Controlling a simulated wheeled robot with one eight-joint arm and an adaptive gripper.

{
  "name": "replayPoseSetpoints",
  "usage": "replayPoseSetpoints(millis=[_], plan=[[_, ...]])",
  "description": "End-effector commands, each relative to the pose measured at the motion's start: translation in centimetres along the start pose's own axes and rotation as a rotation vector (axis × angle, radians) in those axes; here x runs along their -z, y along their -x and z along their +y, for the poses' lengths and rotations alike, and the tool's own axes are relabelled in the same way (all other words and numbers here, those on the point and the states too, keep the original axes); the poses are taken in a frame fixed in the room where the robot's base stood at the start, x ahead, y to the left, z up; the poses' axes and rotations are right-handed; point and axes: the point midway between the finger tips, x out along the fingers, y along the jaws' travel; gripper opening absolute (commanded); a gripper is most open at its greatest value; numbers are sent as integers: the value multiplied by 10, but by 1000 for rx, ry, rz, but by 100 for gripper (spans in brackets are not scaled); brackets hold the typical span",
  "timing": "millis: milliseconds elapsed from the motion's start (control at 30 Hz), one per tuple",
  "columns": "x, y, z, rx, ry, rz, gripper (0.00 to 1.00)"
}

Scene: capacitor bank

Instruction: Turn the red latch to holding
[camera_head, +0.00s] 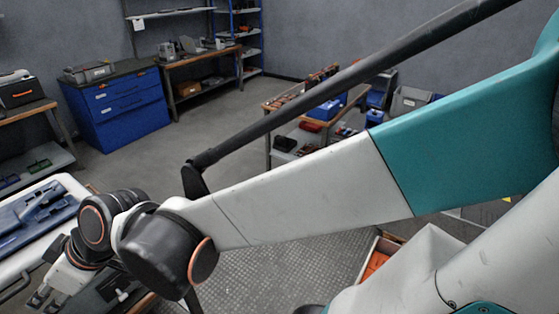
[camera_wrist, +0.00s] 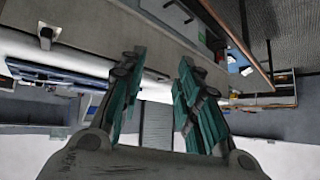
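I cannot make out a red latch in either view. My gripper (camera_head: 45,298) is at the lower left of the head view, beside a dark panel with small pale parts (camera_head: 118,288). In the wrist view my gripper (camera_wrist: 160,62) shows two teal-padded fingers standing apart, with nothing between them. Beyond the fingertips lies a plain grey-beige surface (camera_wrist: 85,22). A small dark fitting with a white part (camera_wrist: 46,33) sits on it at the upper left. I cannot tell whether this fitting is a latch.
A white bench (camera_head: 72,185) with a blue tray (camera_head: 30,222) stands at the left, close to my gripper. A blue drawer cabinet (camera_head: 118,108) stands by the back wall. A cart with blue bins (camera_head: 325,112) is behind my arm. The floor between is clear.

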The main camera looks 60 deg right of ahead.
Motion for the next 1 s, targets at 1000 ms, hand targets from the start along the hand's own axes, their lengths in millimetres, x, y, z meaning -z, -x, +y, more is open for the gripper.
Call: replayPoseSetpoints(millis=[1000], plan=[[-31,30,22,-120,-104,-66,31]])
